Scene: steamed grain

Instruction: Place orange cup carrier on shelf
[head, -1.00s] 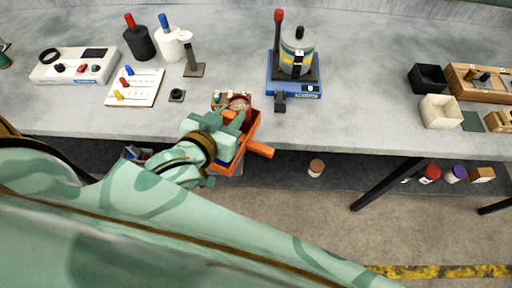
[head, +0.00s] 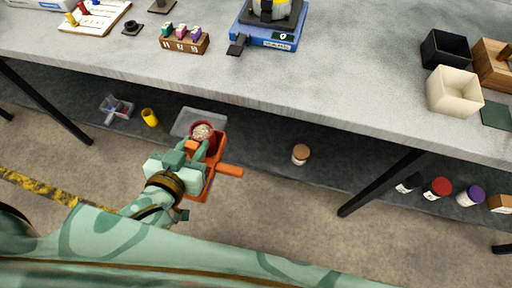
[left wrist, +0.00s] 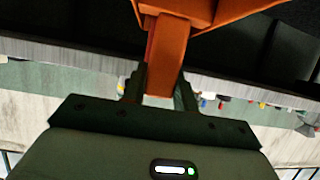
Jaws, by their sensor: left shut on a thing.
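The orange cup carrier (head: 218,150) is in front of the table in the head view, near the front edge of the dark lower shelf (head: 262,142). A red cup (head: 203,131) with pale grain sits in it. My left gripper (head: 192,150) is shut on the carrier; in the left wrist view the orange handle (left wrist: 166,55) is between its two fingers (left wrist: 160,88). The carrier covers part of a grey plate (head: 186,119) on the shelf. I cannot tell whether the carrier touches the shelf. My right gripper is not in view.
On the shelf are a yellow cup (head: 149,117), a small grey tray (head: 117,107), a cork-topped jar (head: 300,154) and several bottles at right. The grey tabletop (head: 340,60) overhangs the shelf. A black table leg (head: 385,182) stands right.

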